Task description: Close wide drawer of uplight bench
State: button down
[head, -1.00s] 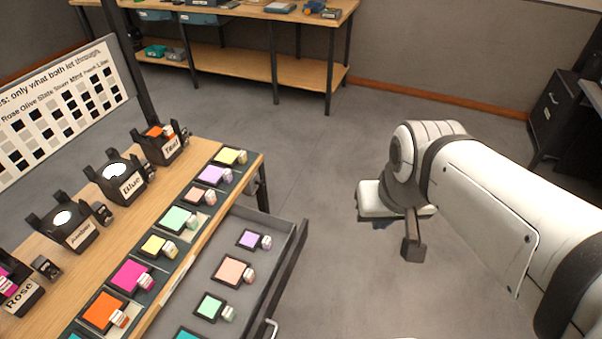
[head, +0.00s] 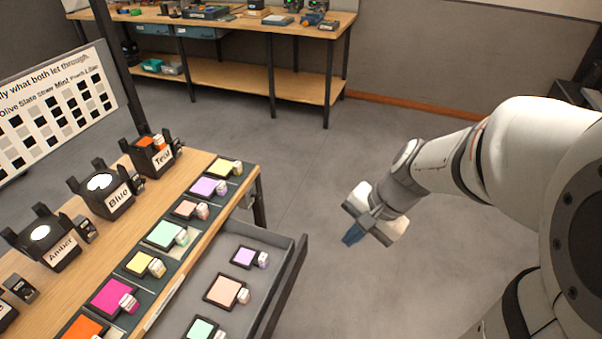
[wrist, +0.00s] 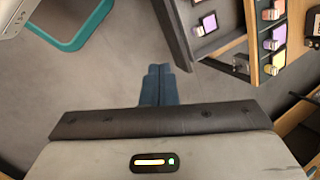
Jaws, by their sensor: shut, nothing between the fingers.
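The wide drawer (head: 286,245) of the wooden uplight bench (head: 100,215) stands pulled out at the bench's right side. Inside it lie several framed colour gels, among them a lilac one (head: 244,257) and a peach one (head: 222,290). In the wrist view the drawer's dark front (wrist: 183,30) lies just ahead of my fingers, up and slightly right. My gripper (head: 352,236) is shut and empty, to the right of the drawer front and apart from it in the head view. Its blue fingers also show in the wrist view (wrist: 158,80). The drawer handle is hidden.
Several labelled black lamps (head: 112,190) and a row of gels (head: 165,234) stand on the bench top. A chart board (head: 50,115) is behind them. Another workbench (head: 240,70) stands at the back. Grey floor (head: 330,170) is clear between.

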jog(key=w+f+m+y+b, duration=0.2)
jog(key=w+f+m, duration=0.15)
jog(key=f, duration=0.35)
jog(key=w+f+m+y+b, duration=0.1)
jog(key=w+f+m+b, duration=0.15)
jog(key=f+m, duration=0.3)
jog(key=m+t+y+b, duration=0.1)
jog(key=m+t+b, duration=0.1)
jog(key=m+b, duration=0.35)
send_near(299, 259)
notch_tip(299, 259, down, 3)
jog(key=a, duration=0.1)
jog(key=a+p, duration=0.1)
jog(key=a, duration=0.1)
jog(key=shift+w+f, duration=0.2)
jog(key=shift+w, duration=0.15)
jog(key=shift+w+a, duration=0.25)
jog(key=shift+a, duration=0.25)
